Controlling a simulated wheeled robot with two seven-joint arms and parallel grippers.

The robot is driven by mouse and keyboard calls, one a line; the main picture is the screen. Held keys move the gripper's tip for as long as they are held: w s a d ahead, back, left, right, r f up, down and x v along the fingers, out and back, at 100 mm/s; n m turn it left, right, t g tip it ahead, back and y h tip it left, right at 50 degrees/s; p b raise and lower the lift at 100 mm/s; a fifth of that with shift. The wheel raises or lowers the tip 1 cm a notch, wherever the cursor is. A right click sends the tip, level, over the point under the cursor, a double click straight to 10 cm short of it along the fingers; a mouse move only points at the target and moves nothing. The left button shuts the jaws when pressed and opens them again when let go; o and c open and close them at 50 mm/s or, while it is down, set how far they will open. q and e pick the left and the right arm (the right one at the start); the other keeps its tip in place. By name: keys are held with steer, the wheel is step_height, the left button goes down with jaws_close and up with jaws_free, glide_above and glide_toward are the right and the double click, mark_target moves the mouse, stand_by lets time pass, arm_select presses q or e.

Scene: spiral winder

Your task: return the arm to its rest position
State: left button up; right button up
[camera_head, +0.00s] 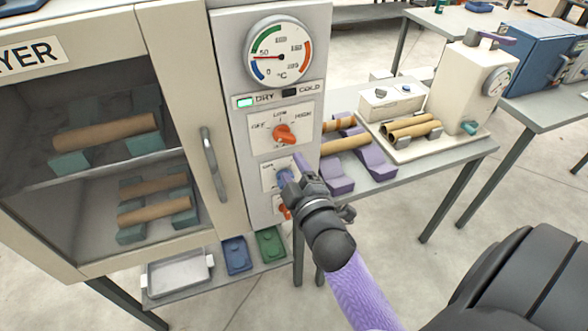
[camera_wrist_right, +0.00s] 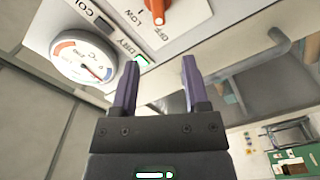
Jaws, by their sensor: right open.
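My right gripper (camera_head: 293,172) is in front of the dryer's control panel (camera_head: 234,120), beside the lower switch (camera_head: 284,178), which it partly covers. In the right wrist view, the gripper (camera_wrist_right: 160,66) has its two purple fingers apart with nothing between them. The orange selector knob (camera_head: 285,135) is just above the gripper; it also shows in the wrist view (camera_wrist_right: 158,14). I cannot tell whether a finger touches the panel. My left gripper is not in view.
The dryer's closed door (camera_head: 95,140) has a handle (camera_head: 213,165); tubes on supports show inside. A table (camera_head: 455,150) with purple cradles (camera_head: 338,178), tubes and a cream machine (camera_head: 470,85) stands to the right. A metal tray (camera_head: 178,273) lies below. Open floor (camera_head: 400,255) is at the front.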

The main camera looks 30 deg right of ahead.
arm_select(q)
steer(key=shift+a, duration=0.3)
arm_select(e)
steer(key=s+a+f+m+g+y+b, duration=0.1)
steer(key=s+a+f+g+b, duration=0.15)
steer(key=f, duration=0.75)
steer(key=s+a+f+m+g+y+b, duration=0.1)
steer(key=s+f+g+b, duration=0.15)
steer(key=f, duration=0.75)
steer(key=s+a+f+m+g+y+b, duration=0.1)
steer(key=s+a+f+g, duration=0.15)
steer(key=f, duration=0.75)
arm_select(q)
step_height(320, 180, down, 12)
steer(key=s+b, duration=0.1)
steer(key=b, duration=0.4)
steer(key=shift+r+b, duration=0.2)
steer(key=shift+b, duration=0.1)
arm_select(e)
steer(key=s+f+m+g, duration=0.2)
steer(key=s+f+g, duration=0.2)
steer(key=s+f, duration=0.5)
steer(key=s+f+m+g, duration=0.1)
steer(key=s+f+g, duration=0.4)
steer(key=s+f, duration=0.5)
steer(key=s, duration=0.9)
steer(key=shift+f+m+y, duration=0.3)
steer(key=shift+m+y, duration=0.1)
steer(key=shift+w+g, duration=0.1)
steer(key=shift+g, duration=0.15)
